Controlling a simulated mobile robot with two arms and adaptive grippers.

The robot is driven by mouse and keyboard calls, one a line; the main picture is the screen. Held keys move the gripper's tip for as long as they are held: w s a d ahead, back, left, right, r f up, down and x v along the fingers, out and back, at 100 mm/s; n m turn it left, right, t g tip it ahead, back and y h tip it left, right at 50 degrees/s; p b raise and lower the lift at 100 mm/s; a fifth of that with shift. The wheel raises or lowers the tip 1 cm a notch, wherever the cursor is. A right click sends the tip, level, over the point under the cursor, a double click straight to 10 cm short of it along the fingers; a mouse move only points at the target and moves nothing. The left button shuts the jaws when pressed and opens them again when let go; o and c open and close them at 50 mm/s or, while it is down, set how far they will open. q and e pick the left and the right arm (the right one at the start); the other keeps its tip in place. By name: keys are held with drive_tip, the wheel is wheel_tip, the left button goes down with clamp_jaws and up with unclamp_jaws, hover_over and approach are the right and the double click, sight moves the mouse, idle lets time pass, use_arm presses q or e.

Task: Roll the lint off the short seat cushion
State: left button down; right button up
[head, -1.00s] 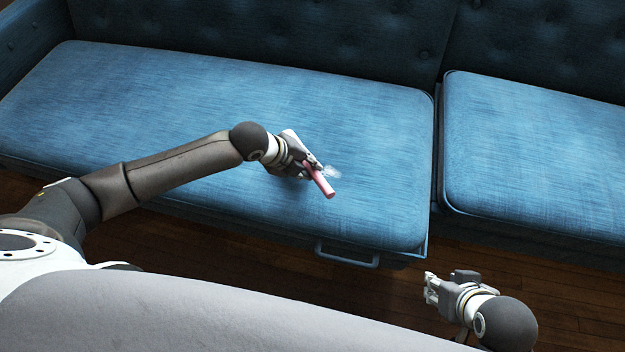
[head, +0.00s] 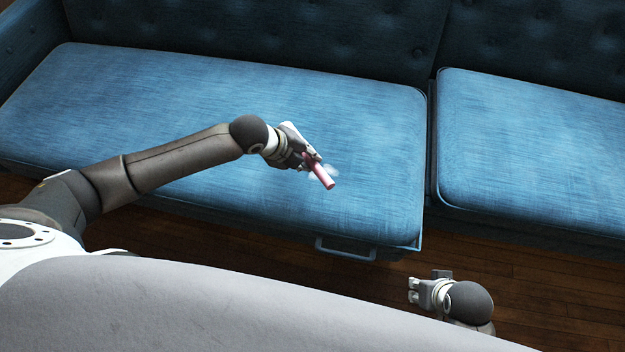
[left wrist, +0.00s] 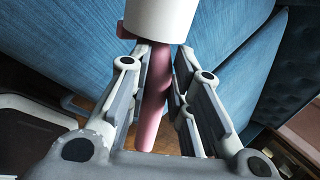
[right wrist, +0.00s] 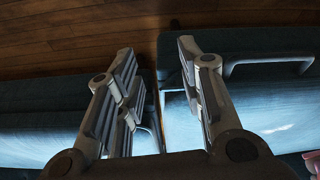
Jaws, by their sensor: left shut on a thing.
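My left gripper (head: 308,162) is shut on the pink handle (head: 322,176) of the lint roller, above the left blue seat cushion (head: 200,98). The left wrist view shows the handle (left wrist: 154,100) between the fingers and the white roller head (left wrist: 160,18) at its far end. A faint whitish tuft of lint (head: 332,170) shows beside the handle, partly hidden by it. I cannot tell whether the roller touches the cushion. My right gripper (head: 413,290) is open and empty, low in front of the sofa; its spread fingers show in the right wrist view (right wrist: 158,52).
A second blue cushion (head: 530,150) lies to the right across a narrow dark gap, cut off by the frame. The tufted backrest (head: 250,35) rises behind. A bar handle (head: 345,250) sticks out of the sofa front. Bare wood floor (head: 550,290) lies before it.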

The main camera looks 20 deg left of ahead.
drive_tip(key=shift+s+a+f+p, duration=0.15)
drive_tip(key=shift+f+p, duration=0.3)
drive_tip(key=shift+f, duration=1.45)
